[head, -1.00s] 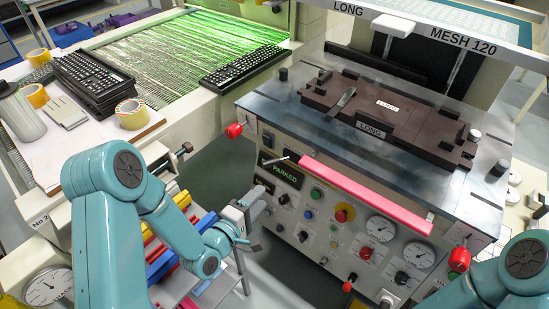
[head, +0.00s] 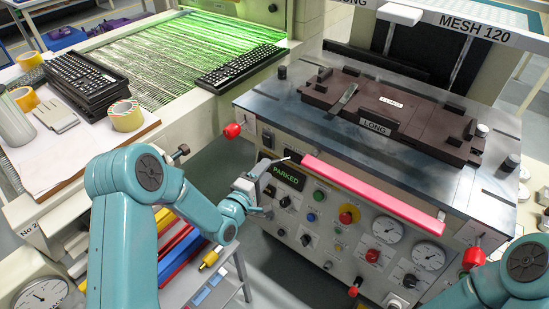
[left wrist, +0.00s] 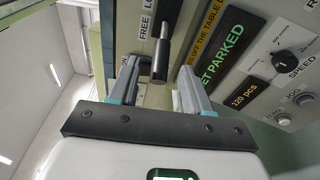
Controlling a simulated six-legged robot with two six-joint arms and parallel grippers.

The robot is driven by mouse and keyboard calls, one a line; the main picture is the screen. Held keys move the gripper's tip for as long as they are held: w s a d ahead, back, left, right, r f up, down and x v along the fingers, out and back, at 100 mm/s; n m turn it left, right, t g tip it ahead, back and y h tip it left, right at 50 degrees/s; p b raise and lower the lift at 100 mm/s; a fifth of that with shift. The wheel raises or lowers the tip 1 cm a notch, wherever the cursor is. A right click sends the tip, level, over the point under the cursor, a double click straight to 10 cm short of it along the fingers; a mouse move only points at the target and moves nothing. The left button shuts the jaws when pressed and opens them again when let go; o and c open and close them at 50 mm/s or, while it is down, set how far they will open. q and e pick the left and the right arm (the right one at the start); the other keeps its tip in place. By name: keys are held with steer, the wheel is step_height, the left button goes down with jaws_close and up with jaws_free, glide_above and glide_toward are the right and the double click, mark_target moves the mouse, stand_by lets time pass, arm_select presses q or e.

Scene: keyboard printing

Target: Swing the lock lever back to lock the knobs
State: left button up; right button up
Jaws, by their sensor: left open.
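The lock lever (left wrist: 162,52) shows in the left wrist view as a dark rod with a grey metal end. It stands in front of a panel marked "FREE" and, partly hidden, "LO". My left gripper (left wrist: 158,72) is open, with one finger on each side of the lever's end and visible gaps to it. In the head view my left gripper (head: 260,190) is at the left part of the machine's front panel, beside the green "PARKED" display (head: 287,176). Red ball knobs sit at the machine's left (head: 232,131) and right (head: 472,258). My right gripper is out of view.
A pink bar (head: 370,193) runs along the panel's upper edge, above buttons and gauges. A brown fixture (head: 400,115) marked "LONG" lies on the machine top. A side table at left holds keyboards (head: 88,80) and tape rolls (head: 126,115). A grey cart (head: 222,285) stands below my left arm.

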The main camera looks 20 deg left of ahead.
mark_target(276, 163)
arm_select(q)
steer(key=x, duration=0.6)
steer(key=shift+w, duration=0.3)
steer(key=shift+f, duration=0.1)
jaws_close()
